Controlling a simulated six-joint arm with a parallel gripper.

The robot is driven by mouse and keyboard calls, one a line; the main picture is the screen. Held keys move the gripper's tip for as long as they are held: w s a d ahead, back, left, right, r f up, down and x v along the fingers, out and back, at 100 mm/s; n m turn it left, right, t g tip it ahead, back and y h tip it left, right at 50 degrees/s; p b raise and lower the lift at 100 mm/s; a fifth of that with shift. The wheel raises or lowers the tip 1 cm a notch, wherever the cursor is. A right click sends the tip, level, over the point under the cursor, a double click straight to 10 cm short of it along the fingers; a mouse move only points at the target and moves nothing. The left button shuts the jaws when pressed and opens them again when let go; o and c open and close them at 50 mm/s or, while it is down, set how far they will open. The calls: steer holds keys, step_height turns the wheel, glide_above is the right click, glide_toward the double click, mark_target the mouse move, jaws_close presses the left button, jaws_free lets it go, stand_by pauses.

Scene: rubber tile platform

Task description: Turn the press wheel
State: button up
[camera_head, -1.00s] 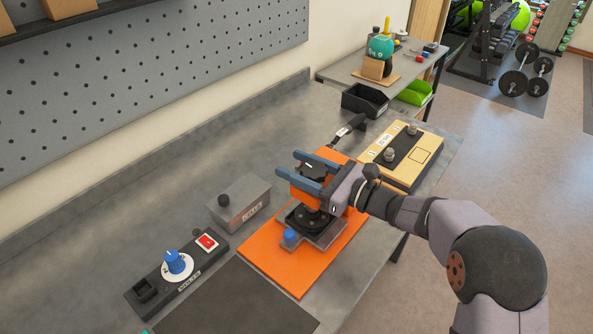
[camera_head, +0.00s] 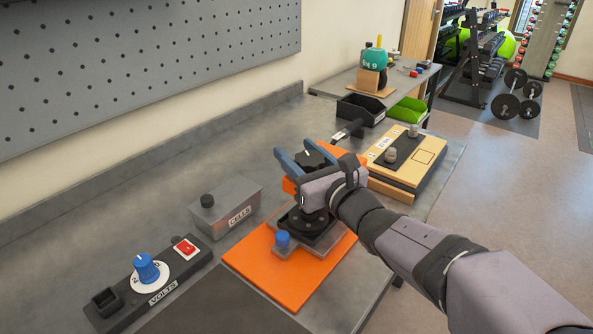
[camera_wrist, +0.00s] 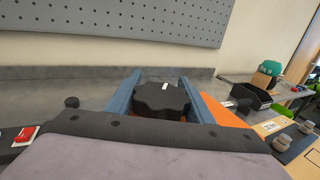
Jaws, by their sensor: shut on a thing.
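The press wheel (camera_head: 312,159) is a black lobed knob with a white mark on its top. It sits above a press with a dark round base (camera_head: 300,222) and a blue cap (camera_head: 282,239), on an orange mat (camera_head: 262,272). My gripper (camera_head: 298,157) is shut on the wheel, with one blue finger on each side of it. In the wrist view the wheel (camera_wrist: 161,98) lies between the two fingers, its white mark near the top middle. My gripper hides part of the press's orange frame.
A grey CELLS box (camera_head: 225,210) and a VOLTS panel (camera_head: 150,283) with a blue dial stand to the left. A tan box (camera_head: 412,165) stands at right. A black-handled tool (camera_head: 349,131) and black bin (camera_head: 361,108) lie behind. A pegboard (camera_head: 150,60) covers the wall.

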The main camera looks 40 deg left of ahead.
mark_target(310, 166)
steer(key=shift+w+d+r+m+t+b, duration=0.15)
steer(key=shift+m+t+b, duration=0.2)
steer(key=shift+b, duration=0.7)
steer(key=o, duration=1)
steer(key=shift+o, duration=0.2)
steer(key=shift+b+v, duration=0.85)
steer(key=shift+v, duration=2.8)
